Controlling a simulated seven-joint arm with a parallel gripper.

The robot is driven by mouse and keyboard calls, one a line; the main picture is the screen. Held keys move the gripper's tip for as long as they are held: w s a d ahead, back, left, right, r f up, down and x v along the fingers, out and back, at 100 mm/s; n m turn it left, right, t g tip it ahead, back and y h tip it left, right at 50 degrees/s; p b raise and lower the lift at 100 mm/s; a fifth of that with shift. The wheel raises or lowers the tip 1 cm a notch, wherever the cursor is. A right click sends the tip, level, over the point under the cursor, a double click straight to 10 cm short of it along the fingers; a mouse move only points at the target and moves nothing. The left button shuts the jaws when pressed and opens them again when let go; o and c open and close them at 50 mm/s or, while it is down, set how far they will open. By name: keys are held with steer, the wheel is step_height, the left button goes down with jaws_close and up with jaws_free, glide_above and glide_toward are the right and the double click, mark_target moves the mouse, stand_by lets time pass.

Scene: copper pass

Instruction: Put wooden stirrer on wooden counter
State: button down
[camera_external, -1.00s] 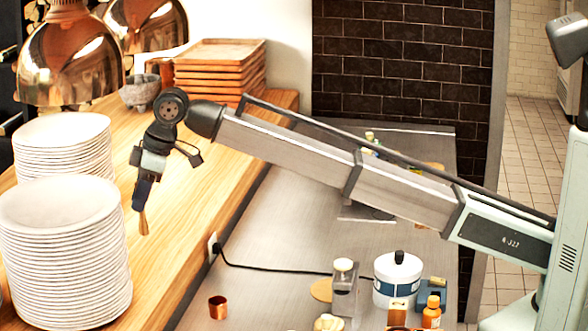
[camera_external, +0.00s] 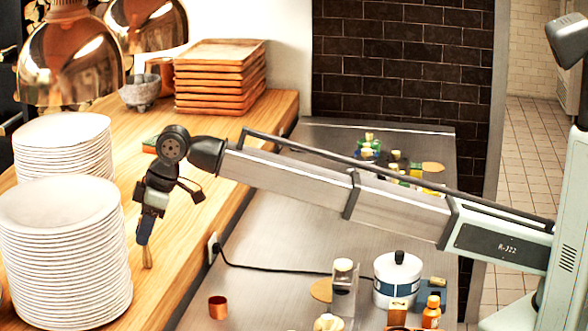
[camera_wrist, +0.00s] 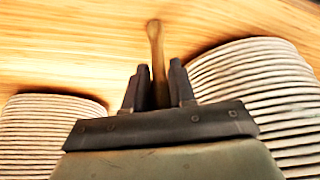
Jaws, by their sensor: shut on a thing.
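The wooden stirrer (camera_external: 147,258) is a thin brown stick. My gripper (camera_external: 143,240) is shut on it and points down, with the stirrer's end sticking out below the fingers. In the wrist view the stirrer (camera_wrist: 156,50) stands out between the two dark fingers (camera_wrist: 159,88), its rounded tip over the wood. The wooden counter (camera_external: 190,230) lies under and around the gripper. I cannot tell whether the stirrer's lower tip touches the counter.
Two tall stacks of white plates (camera_external: 65,255) stand at the left, close beside my gripper. Copper lamps (camera_external: 70,62), a stone mortar (camera_external: 140,92) and stacked wooden trays (camera_external: 220,78) are behind. A lower steel counter with a copper cup (camera_external: 218,307) is at right.

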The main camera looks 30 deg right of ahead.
steer(key=shift+f, duration=0.15)
steer(key=c, duration=0.9)
jaws_free()
steer(key=v, duration=1.2)
steer(key=shift+d, duration=0.1)
